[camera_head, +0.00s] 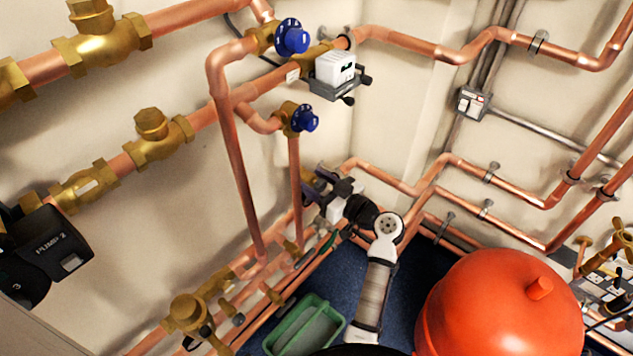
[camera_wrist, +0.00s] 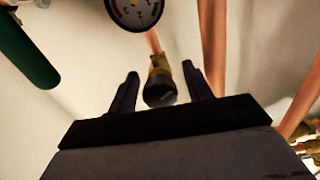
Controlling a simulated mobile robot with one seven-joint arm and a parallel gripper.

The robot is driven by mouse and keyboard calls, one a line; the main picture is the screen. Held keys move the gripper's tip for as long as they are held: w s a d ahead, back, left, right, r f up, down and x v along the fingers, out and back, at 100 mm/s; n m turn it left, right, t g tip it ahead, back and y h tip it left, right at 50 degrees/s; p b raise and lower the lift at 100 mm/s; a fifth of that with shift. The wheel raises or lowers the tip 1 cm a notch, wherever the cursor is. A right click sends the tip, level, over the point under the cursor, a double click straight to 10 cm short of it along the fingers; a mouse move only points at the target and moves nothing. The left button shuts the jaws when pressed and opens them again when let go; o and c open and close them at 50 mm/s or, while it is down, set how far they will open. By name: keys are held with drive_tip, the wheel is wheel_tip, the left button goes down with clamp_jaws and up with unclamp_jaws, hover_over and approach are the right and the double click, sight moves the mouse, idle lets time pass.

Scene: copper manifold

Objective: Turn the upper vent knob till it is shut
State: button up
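A dark knob (camera_wrist: 160,94) on a brass fitting (camera_wrist: 158,66) shows in the wrist view, at the end of a thin copper pipe. It lies between the two fingers of my gripper (camera_wrist: 160,70), with a visible gap on each side. The fingers are open and hold nothing. How deep the knob sits between them is hard to tell. In the head view my gripper (camera_head: 314,186) is close to the wall pipes, below the lower blue handwheel (camera_head: 305,118), and it hides the knob there. I cannot tell from these views whether this is the upper vent knob.
A round gauge (camera_wrist: 135,12) is above the knob in the wrist view, with a green cylinder (camera_wrist: 25,50) at left. Copper pipes (camera_head: 232,150) run around my gripper. A red tank (camera_head: 505,305) stands at lower right, and a green tray (camera_head: 337,322) lies on the blue floor.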

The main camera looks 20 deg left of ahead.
drive_tip(key=c, duration=0.9)
drive_tip(key=shift+o, duration=0.2)
